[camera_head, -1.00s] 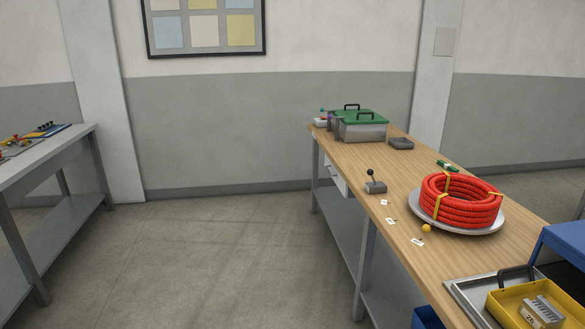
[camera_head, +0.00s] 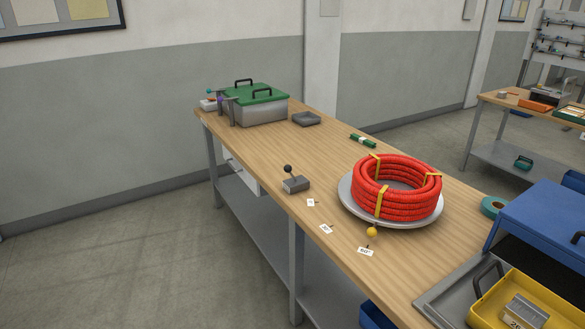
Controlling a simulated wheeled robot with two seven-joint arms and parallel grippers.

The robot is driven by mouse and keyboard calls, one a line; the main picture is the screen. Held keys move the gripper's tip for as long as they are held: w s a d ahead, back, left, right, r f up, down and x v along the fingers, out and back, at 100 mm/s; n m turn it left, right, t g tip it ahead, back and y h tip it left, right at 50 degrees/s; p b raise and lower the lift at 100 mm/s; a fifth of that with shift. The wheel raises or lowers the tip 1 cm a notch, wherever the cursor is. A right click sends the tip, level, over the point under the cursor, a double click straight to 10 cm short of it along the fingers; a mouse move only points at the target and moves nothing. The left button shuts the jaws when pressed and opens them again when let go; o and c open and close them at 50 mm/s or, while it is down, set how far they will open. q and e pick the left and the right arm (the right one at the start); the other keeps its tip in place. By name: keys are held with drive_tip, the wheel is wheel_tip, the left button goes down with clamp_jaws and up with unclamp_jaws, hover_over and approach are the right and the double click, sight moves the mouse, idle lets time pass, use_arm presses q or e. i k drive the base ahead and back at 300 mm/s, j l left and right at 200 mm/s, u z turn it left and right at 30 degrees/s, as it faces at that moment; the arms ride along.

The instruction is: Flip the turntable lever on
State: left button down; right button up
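A small grey lever box (camera_head: 296,186) stands near the left edge of the wooden workbench. Its lever with a black ball knob (camera_head: 288,169) sticks up and leans slightly left. To its right is the round grey turntable (camera_head: 349,202) with a coil of red corrugated conduit (camera_head: 397,205) on it, bound with yellow ties. A yellow ball (camera_head: 372,232) sits at the turntable's front rim. Neither of my grippers shows in the head view.
A metal box with a green lid (camera_head: 258,95) and a grey tray (camera_head: 306,119) stand at the far end. A blue toolbox (camera_head: 540,230) and yellow tray (camera_head: 490,311) are at front right. Floor left of the bench (camera_head: 130,255) is clear.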

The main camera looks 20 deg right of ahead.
sight(288, 168)
drive_tip(key=i+l+z, duration=0.1)
drive_tip(key=i+z, duration=0.25)
drive_tip(key=z, duration=0.15)
drive_tip(key=i+z, duration=0.35)
drive_tip(key=z, duration=0.15)
drive_tip(key=i+l+z, duration=0.1)
drive_tip(key=i+z, duration=0.2)
drive_tip(key=i, duration=0.25)
